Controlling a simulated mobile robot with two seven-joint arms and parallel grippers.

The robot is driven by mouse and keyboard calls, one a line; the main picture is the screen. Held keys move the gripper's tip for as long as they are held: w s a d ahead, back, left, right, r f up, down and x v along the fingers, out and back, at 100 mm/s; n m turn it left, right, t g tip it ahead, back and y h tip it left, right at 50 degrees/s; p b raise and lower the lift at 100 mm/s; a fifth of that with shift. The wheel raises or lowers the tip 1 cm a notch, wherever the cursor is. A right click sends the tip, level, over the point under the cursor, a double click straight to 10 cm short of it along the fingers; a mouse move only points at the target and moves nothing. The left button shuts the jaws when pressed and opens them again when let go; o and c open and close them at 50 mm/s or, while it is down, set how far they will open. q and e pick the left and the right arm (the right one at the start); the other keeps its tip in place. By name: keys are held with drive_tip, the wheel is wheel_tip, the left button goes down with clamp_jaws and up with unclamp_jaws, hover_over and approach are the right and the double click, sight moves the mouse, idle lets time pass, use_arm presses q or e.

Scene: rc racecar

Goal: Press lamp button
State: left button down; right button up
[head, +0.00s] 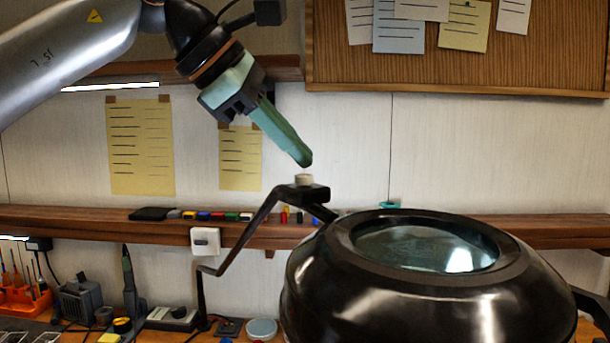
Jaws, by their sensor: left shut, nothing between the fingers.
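A large black lamp head (420,295) with a round glass lens (428,247) fills the lower right of the head view. A thin black bent arm (245,240) joins it on the left. On top of a small black block (300,193) of that arm sits a short pale round button (304,180). My left gripper (306,162) comes in from the upper left, shut and empty, its green fingers pointing down to the right. The fingertips look just above the button; I cannot tell for certain whether they touch. My right gripper is out of view.
A wooden shelf (90,221) with small coloured items runs along the wall behind. A cork board (550,60) with notes hangs above. The workbench below holds an orange tool rack (25,298), a soldering iron (129,280) and a white tin (261,328).

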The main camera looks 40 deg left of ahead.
sight(295, 186)
use_arm(q)
drive_tip(key=shift+f, duration=0.45)
idle(0.7)
drive_tip(key=shift+r+p, duration=0.85)
drive_tip(key=shift+r, duration=0.15)
drive_tip(key=shift+f, duration=0.1)
wheel_tip(295, 186, up, 2)
drive_tip(key=shift+p, duration=0.5)
drive_tip(key=shift+r, duration=2.05)
